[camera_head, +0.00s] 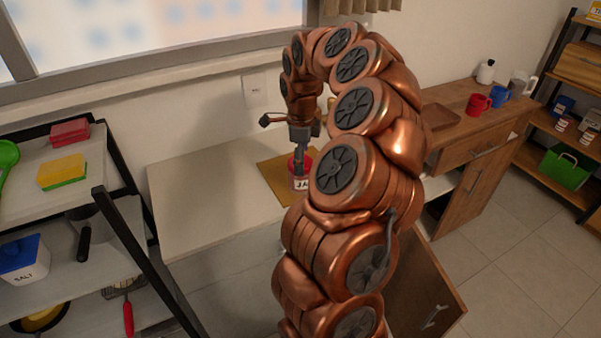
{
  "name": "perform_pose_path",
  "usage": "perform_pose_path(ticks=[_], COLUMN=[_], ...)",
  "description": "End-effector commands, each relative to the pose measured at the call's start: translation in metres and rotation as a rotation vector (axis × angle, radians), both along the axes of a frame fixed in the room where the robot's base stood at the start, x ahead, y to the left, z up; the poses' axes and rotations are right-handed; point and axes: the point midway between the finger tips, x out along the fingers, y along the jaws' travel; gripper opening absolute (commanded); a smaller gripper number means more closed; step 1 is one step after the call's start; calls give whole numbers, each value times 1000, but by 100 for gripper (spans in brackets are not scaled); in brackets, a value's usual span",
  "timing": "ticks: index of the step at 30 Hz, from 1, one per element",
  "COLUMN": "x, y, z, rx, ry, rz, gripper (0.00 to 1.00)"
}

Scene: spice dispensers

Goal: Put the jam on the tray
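The jam jar (301,184), red with a white label reading "JA", is upright on or just above a flat ochre mat or board (272,175) on the white counter. My arm hides its right side. My gripper (299,168) points down at the jar's top, its dark fingers overlapping the red upper part. Whether they are closed around it is too small to tell. A flat brown wooden piece (440,117), which looks like a tray, lies on the wooden cabinet to the right, partly hidden by my arm.
Red (478,104) and blue (501,94) mugs stand right of the brown piece, with a white kettle (486,72) behind. The white counter (195,195) is clear left of the mat. A black-framed shelf (150,260) stands at left. A cabinet door (425,290) hangs open below.

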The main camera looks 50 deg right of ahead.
Motion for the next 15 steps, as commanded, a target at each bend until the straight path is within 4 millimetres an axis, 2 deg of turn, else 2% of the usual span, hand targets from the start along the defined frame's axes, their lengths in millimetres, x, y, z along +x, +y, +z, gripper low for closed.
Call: perform_pose_path(ticks=[10,15], x=[-4,-3], y=[7,6], z=[-36,-46], rx=[4,2], ry=[4,-1], rz=[0,0], gripper=[100,100])
